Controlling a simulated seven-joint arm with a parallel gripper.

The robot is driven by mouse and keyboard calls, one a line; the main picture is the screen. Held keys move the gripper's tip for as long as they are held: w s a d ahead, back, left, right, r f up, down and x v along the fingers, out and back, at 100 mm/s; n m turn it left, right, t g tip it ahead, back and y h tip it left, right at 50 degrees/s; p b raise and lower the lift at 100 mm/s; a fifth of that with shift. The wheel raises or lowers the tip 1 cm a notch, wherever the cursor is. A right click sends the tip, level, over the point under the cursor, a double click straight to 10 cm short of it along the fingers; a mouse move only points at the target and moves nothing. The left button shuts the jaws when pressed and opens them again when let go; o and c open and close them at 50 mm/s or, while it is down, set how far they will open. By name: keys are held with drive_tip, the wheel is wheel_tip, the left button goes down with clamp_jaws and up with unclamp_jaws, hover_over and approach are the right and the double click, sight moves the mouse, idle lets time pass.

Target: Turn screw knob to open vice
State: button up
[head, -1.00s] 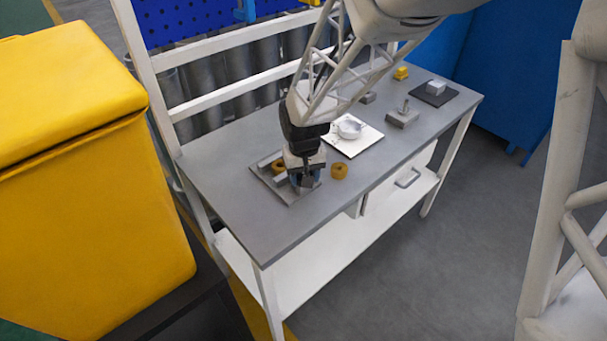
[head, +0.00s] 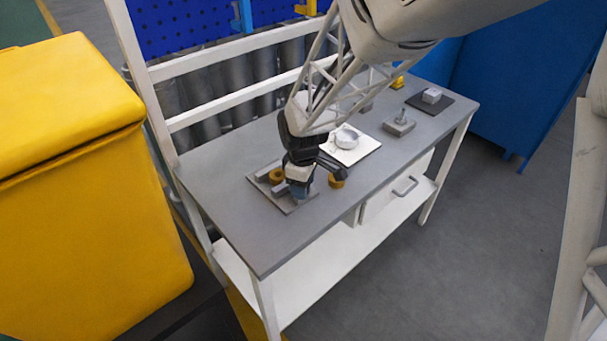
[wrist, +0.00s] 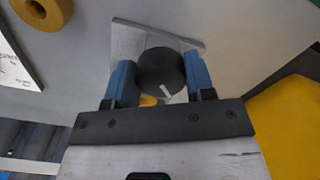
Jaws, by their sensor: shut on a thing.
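The vice (head: 287,205) is a grey metal plate with raised blocks, lying near the left end of the bench. An orange ring (head: 276,175) sits among its blocks. My gripper (head: 298,191) points down at the near right side of the vice. In the wrist view its two blue fingers stand either side of the screw knob (wrist: 160,68), a dark round cap with a white mark, and are shut on it. The knob is hidden behind the gripper in the head view, and most of the vice jaws are hidden in the wrist view.
A second orange ring (head: 337,181) lies just right of the vice; it also shows in the wrist view (wrist: 42,9). A white board with a round dish (head: 346,137), a grey block with a post (head: 399,124) and a dark mat (head: 430,103) stand further right. The front left bench is clear.

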drive_tip(key=n, duration=0.6)
drive_tip(key=shift+w+r, duration=0.1)
drive_tip(key=shift+w, duration=0.05)
idle(0.4)
drive_tip(key=o, duration=0.9)
drive_tip(key=shift+r, duration=3.85)
